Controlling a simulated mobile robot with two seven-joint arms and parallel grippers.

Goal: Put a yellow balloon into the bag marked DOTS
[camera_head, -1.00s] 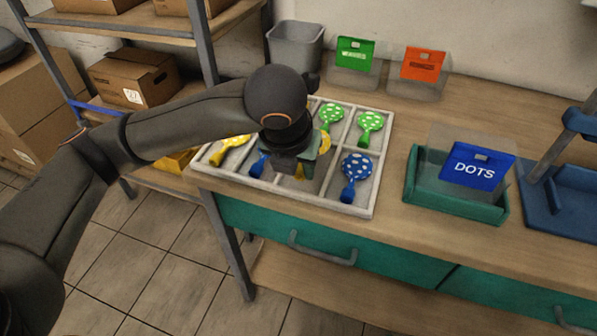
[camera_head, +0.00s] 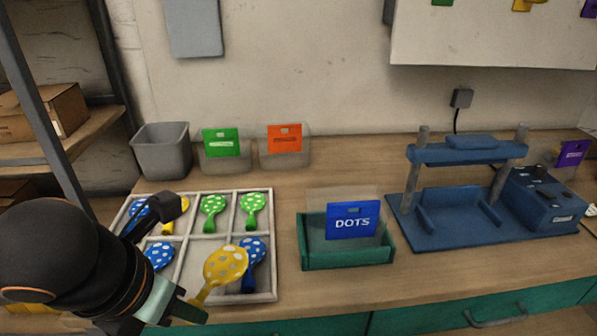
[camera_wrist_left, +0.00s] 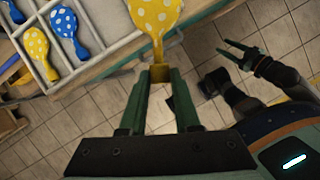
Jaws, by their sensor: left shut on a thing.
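My left gripper (camera_head: 186,304) is shut on the neck of a yellow balloon with white dots (camera_head: 225,264). It holds the balloon up near the tray's front edge. The left wrist view shows the balloon (camera_wrist_left: 154,14) between the green fingertips (camera_wrist_left: 160,72). The DOTS bag (camera_head: 352,221) has a blue header and a clear body, and stands in a green holder (camera_head: 346,256) to the right of the balloon. My right gripper (camera_wrist_left: 244,54) shows in the left wrist view with its fingers apart and empty.
A white divided tray (camera_head: 262,296) holds several blue, green and yellow balloons. A blue press (camera_head: 455,205) stands right of the holder.

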